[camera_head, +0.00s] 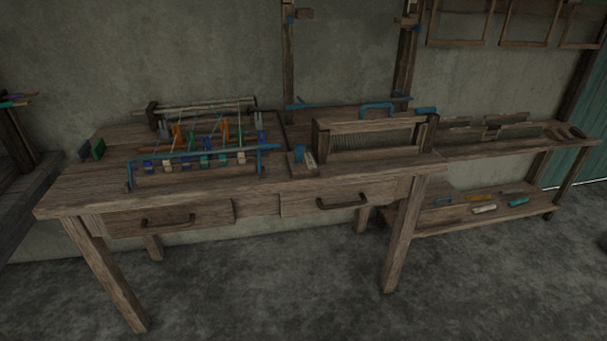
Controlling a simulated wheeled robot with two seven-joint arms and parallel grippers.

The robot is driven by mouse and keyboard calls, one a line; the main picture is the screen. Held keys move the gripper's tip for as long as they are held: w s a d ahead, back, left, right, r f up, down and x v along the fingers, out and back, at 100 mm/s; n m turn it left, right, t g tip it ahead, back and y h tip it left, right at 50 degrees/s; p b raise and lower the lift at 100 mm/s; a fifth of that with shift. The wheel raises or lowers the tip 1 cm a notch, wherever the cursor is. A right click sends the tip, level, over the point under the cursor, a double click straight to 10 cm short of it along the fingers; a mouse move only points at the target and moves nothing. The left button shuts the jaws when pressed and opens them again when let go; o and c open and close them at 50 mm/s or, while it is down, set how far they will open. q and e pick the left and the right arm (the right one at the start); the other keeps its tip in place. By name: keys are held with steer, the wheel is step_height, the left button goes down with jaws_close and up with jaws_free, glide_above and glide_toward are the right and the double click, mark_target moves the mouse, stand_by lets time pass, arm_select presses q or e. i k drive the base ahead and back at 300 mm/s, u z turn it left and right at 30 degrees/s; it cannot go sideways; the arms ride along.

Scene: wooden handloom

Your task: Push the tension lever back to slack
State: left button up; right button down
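A wooden handloom bench (80,200) stands in front of me, with a low frame carrying a blue bar (200,153) and several coloured pegs at left on its top. A wooden beater-like frame (375,127) with a comb of thin teeth (375,142) stands at right, with a blue handle (377,107) above it. A small blue block (298,153) beside a pale piece (310,160) sits left of that frame. I cannot tell which part is the tension lever or how it is set. Neither of my grippers is in view.
Two drawers with dark handles (168,221) (343,202) face the front. A side shelf (490,150) holds wooden pieces; its lower board (440,222) holds several small tools. The grey floor (270,300) before the bench is clear.

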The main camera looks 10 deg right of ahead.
mark_target(298, 149)
steer(key=u, duration=0.3)
steer(key=i, duration=1.1)
steer(key=z, duration=0.2)
